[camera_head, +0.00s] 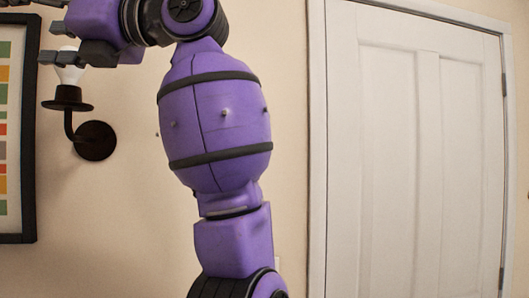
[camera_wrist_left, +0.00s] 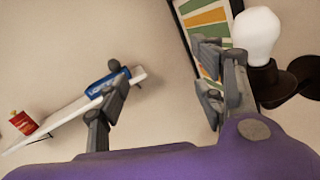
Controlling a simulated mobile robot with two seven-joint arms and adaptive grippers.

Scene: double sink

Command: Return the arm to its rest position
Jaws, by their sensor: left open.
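My left arm, purple with black bands, rises through the middle of the head view and bends left at the top. Its left gripper (camera_head: 50,42) is at the upper left, by the wall lamp. In the left wrist view the two grey fingers of the left gripper (camera_wrist_left: 162,75) are spread wide with nothing between them but plain wall behind. My right gripper shows in neither view.
A wall lamp (camera_head: 68,98) with a bare white bulb (camera_wrist_left: 257,36) is close to my left gripper; I cannot tell if they touch. A framed picture (camera_head: 28,150) hangs at left. A white door (camera_head: 415,160) is at right. A white shelf (camera_wrist_left: 72,117) holds a blue item (camera_wrist_left: 98,86) and a red item (camera_wrist_left: 22,122).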

